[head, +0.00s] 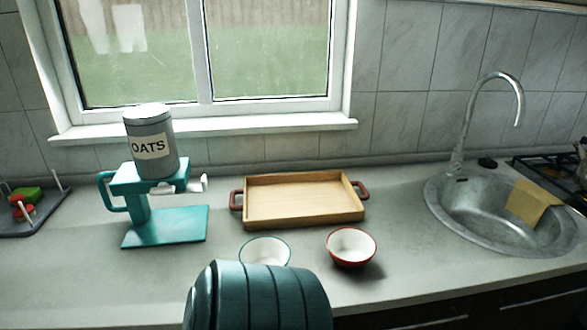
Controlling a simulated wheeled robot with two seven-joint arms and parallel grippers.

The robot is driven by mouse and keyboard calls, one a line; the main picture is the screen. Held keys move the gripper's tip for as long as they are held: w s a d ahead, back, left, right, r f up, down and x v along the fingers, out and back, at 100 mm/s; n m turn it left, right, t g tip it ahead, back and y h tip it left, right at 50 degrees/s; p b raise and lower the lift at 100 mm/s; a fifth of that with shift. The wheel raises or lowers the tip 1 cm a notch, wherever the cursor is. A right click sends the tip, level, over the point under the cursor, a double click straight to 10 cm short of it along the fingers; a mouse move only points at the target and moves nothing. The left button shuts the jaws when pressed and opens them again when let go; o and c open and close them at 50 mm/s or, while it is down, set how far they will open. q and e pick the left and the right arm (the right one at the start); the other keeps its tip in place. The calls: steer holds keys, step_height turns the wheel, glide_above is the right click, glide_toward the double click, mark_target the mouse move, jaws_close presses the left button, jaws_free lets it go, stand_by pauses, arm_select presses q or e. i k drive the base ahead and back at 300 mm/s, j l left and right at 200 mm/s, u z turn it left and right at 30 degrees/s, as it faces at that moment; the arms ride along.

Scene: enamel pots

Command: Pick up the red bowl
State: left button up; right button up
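The red bowl (351,247) is white inside with a red rim and red outer wall. It stands upright and looks empty on the grey counter, in front of the right end of the wooden tray. Its whole opening is in sight. Neither of my grippers is in the head view, so nothing of mine is seen touching the bowl.
A white bowl with a teal rim (265,249) stands left of the red one, its near side hidden. Behind are a wooden tray (305,203) and a teal stand (165,227) holding an oats tin (150,142). A sink (480,220) is right; counter between is clear.

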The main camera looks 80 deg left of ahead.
mark_target(351, 248)
steer(key=u, duration=2.35)
